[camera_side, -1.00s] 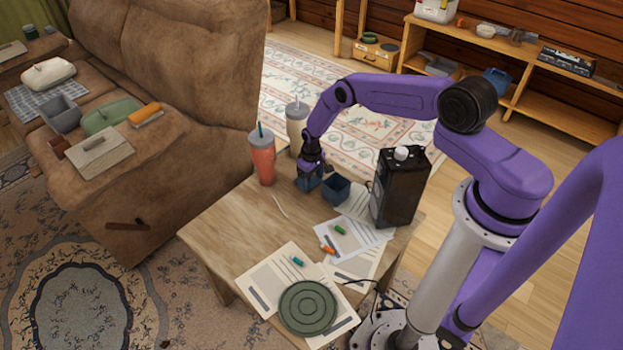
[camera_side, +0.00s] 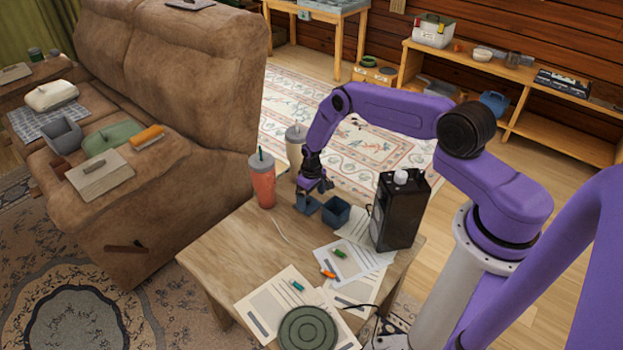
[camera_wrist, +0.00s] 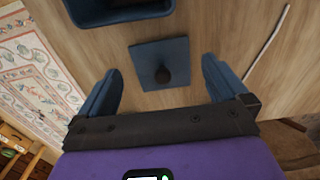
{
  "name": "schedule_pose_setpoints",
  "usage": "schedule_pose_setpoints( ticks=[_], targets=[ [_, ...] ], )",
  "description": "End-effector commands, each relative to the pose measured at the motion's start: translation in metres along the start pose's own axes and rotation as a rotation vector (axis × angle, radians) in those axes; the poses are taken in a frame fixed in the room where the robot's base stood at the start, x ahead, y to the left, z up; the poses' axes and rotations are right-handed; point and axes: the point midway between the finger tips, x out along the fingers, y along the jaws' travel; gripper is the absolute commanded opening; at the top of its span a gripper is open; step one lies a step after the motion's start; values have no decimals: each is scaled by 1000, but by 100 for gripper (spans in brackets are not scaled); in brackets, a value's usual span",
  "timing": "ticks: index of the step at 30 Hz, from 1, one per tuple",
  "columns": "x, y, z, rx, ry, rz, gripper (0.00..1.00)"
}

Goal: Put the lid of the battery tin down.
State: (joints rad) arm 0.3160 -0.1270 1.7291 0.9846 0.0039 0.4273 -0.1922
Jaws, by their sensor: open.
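The lid (camera_wrist: 147,58) of the battery tin is a flat blue-grey square with a dark round knob. It lies knob up on the wooden table, apart from the tin, and also shows in the side view (camera_side: 307,206). The battery tin (camera_side: 336,213) is an open blue-grey box just right of the lid. In the wrist view part of the tin (camera_wrist: 98,17) shows at the top edge. My gripper (camera_side: 314,190) is open and empty above the lid. In the wrist view its two blue fingers (camera_wrist: 159,68) stand apart on either side of the knob, not touching it.
A red tumbler (camera_side: 262,185) and a cream tumbler (camera_side: 296,145) stand near my gripper. A black box-shaped device (camera_side: 398,212) stands right of the tin. Papers (camera_side: 285,303), pens and a round green disc (camera_side: 308,330) lie towards the front. The table's left part is clear.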

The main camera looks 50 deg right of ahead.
Motion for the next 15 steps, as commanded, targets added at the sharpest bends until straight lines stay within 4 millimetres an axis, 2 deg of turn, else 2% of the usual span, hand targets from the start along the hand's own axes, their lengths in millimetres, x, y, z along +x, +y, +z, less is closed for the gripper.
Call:
schedule_pose_setpoints(
  ticks=[15],
  targets=[
    [-72, 0, -1, 0, 0, 1, 100]
  ],
)
